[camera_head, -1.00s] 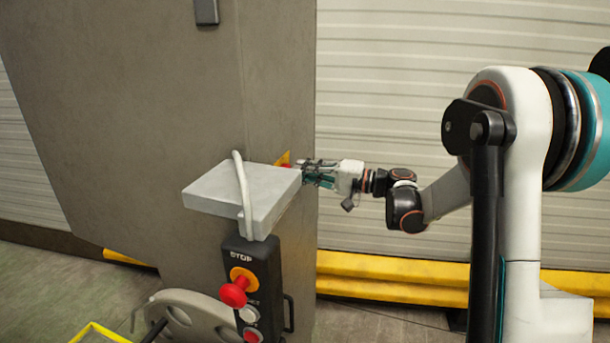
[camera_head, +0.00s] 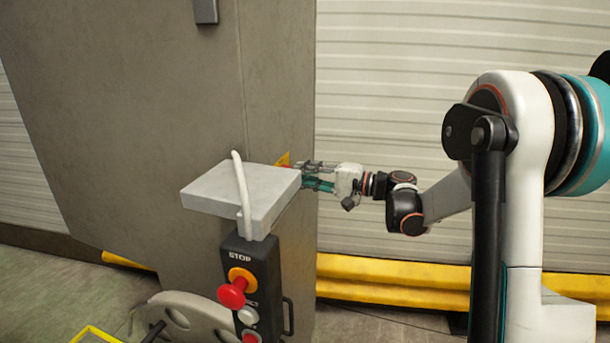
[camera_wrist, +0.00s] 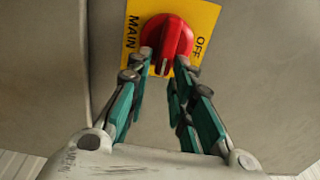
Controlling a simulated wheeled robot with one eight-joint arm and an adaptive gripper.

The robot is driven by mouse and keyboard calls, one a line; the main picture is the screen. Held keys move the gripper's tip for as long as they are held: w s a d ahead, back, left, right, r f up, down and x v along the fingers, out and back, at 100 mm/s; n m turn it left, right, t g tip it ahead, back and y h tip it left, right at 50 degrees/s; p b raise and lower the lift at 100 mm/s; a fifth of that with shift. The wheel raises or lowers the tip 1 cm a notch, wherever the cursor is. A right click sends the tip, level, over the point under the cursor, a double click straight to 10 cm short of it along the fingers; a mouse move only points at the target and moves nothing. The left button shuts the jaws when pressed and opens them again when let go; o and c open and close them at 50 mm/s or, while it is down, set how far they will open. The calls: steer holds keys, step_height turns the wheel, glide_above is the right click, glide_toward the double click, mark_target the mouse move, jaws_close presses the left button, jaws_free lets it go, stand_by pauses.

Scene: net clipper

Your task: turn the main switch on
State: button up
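The main switch (camera_wrist: 168,42) is a red rotary knob with a raised grip bar, on a yellow plate (camera_wrist: 205,18) marked MAIN and OFF. In the wrist view its bar runs nearly up and down the picture, tilted slightly. In the head view only a corner of the yellow plate (camera_head: 283,159) shows clearly behind the grey box. My gripper (camera_wrist: 165,63) is at the knob, with its two fingers apart on either side of the bar. A gap shows at the left finger; contact at the right finger is unclear.
The grey cabinet (camera_head: 130,110) is behind. A yellow barrier (camera_head: 390,272) runs low along the shutter wall.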

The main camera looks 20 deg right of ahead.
stand_by(0.3)
steer(key=v, duration=1.2)
